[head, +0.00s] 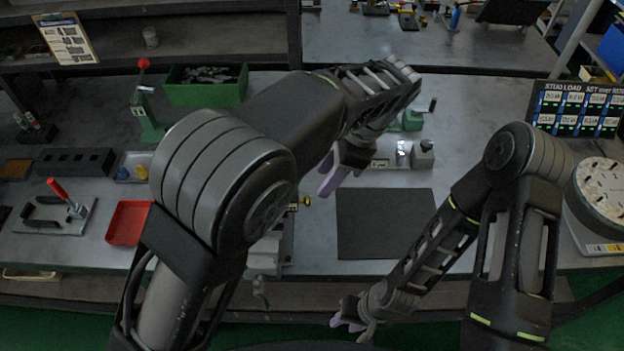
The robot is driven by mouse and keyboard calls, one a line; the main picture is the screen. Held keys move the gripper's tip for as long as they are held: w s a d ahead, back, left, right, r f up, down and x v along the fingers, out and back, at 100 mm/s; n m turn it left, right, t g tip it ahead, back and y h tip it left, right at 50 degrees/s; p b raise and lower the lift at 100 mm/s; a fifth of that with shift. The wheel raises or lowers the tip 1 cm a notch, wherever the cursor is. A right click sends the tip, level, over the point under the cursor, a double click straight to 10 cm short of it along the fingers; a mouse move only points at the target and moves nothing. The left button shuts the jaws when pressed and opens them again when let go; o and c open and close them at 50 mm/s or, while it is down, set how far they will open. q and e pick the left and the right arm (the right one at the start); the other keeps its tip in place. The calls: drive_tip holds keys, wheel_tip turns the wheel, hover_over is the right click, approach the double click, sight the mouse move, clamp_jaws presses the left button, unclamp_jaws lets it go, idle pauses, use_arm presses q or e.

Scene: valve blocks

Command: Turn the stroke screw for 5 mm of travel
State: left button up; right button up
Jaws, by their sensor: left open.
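My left gripper (331,176) has pale purple fingers that are open and empty. It hangs above the bench near its middle, left of the dark mat. A small green fixture with a crank handle (413,119) stands behind the mat, partly hidden by my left wrist. I cannot tell whether this crank is the stroke screw. A brass-coloured knob (306,201) shows below the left gripper, by a grey metal fixture (266,252) that my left arm partly hides. My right gripper (347,322) is low, in front of the bench's front edge, and its finger gap is unclear.
The dark mat (385,223) is bare. A red tray (128,222), a green bin (206,86) and a red-knobbed lever (147,102) stand on the left. A display board (577,108) and a round dial unit (602,195) are on the right.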

sight(305, 201)
use_arm(q)
drive_tip(key=shift+r, duration=0.15)
idle(0.3)
drive_tip(key=x, duration=0.8)
idle(0.3)
drive_tip(key=shift+c, duration=0.4)
drive_tip(key=shift+r, duration=0.1)
clamp_jaws()
